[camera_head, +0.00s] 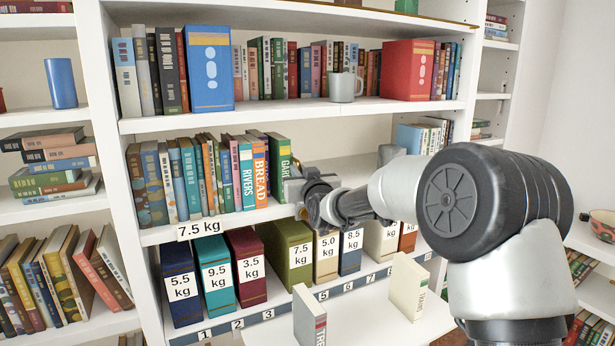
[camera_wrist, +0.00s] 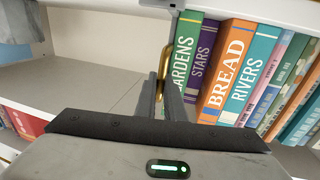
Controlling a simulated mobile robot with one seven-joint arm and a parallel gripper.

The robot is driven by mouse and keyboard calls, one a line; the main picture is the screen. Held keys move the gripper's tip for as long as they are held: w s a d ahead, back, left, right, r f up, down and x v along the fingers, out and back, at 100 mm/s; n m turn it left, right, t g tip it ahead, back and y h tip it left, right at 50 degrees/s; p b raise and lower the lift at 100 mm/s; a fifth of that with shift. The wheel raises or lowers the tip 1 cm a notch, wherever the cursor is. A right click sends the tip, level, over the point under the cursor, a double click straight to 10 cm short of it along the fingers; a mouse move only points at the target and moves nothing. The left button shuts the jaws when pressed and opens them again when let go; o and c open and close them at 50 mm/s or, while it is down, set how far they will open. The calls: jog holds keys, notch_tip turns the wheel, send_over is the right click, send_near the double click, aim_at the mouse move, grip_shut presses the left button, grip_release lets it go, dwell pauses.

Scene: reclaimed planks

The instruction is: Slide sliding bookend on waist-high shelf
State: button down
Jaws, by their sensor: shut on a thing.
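The sliding bookend stands on the middle shelf (camera_head: 170,233), at the right end of a row of upright books. In the wrist view its brass handle (camera_wrist: 165,62) shows beside the green GARDENS book (camera_wrist: 182,60). My gripper (camera_head: 300,190) is at this end of the row, just in front of the shelf. In the wrist view my gripper's fingers (camera_wrist: 166,98) are shut on the bookend's handle. Most of the bookend is hidden in the head view by my gripper. I cannot tell whether it touches the GARDENS book.
The BREAD book (camera_head: 260,172) and several others fill the shelf left of my gripper. Bare shelf lies beyond the bookend, up to a grey object (camera_head: 391,154) and more books (camera_head: 425,135). Weight-labelled books (camera_head: 215,275) stand below. A white book (camera_head: 408,285) stands lower right.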

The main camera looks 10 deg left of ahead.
jog(key=c, duration=1.8)
grip_release()
jog(key=shift+c, duration=0.2)
jog(key=v, duration=1.7)
jog(key=shift+s+p, duration=0.2)
jog(key=shift+p, duration=0.1)
jog(key=shift+d, duration=0.2)
